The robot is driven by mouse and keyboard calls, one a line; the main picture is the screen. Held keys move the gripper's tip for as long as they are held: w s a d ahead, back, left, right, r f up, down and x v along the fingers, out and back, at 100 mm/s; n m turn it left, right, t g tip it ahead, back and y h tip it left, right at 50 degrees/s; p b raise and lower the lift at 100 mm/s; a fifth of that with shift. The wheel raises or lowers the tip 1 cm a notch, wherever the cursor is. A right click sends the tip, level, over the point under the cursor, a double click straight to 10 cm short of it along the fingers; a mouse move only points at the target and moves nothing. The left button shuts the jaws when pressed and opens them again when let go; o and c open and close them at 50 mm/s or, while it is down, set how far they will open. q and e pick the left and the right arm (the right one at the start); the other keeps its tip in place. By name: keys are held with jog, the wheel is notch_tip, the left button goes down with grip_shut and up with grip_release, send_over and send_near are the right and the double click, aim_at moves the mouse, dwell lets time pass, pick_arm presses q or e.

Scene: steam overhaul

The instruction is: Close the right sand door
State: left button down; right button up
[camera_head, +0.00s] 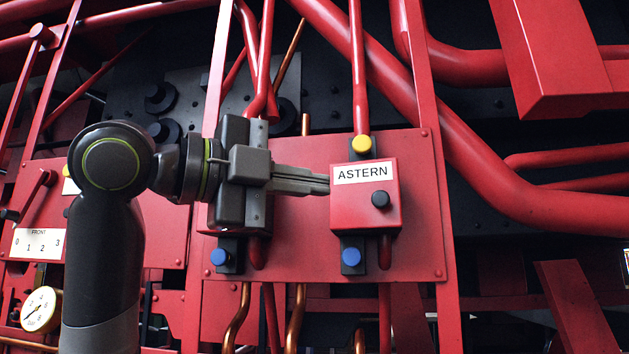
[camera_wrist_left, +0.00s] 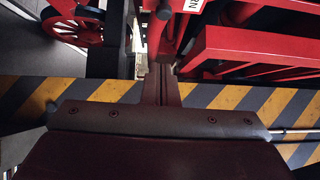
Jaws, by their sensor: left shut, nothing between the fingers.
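A red box-like door with a white "ASTERN" label (camera_head: 366,218) and a black knob is mounted on a red panel. It looks flat against its mount, but I cannot tell whether it is fully shut. My left gripper (camera_head: 326,184) comes in from the left, with its fingers shut and empty. Its tips are at the left side of the ASTERN door; I cannot tell whether they touch. The shut fingers also show in the left wrist view (camera_wrist_left: 161,82). A second box behind the gripper is mostly hidden. My right gripper is not in view.
The red panel (camera_head: 425,250) carries yellow and blue round caps (camera_head: 361,145). Thick red pipes (camera_head: 500,190) cross at the right. A pressure gauge (camera_head: 41,309) sits at the lower left. Yellow-black striped edging (camera_wrist_left: 230,98) lies below in the left wrist view.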

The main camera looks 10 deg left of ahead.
aim_at(377, 199)
pick_arm(q)
jog(key=w+d+p, duration=0.1)
jog(key=w+d, duration=0.1)
jog(key=w, duration=0.1)
jog(key=w+d+p, duration=0.2)
jog(key=w, duration=0.1)
jog(key=w+d+p, duration=0.1)
jog(key=w+d, duration=0.1)
jog(key=w, duration=0.1)
jog(key=shift+d+r, duration=0.15)
jog(key=shift+d, duration=0.2)
jog(key=shift+w+d+p, duration=0.1)
jog(key=shift+p, duration=0.25)
jog(key=shift+w+d+r+p, duration=0.1)
jog(key=shift+w+d+p, duration=0.35)
jog(key=shift+w+d, duration=0.2)
jog(key=shift+f, duration=0.2)
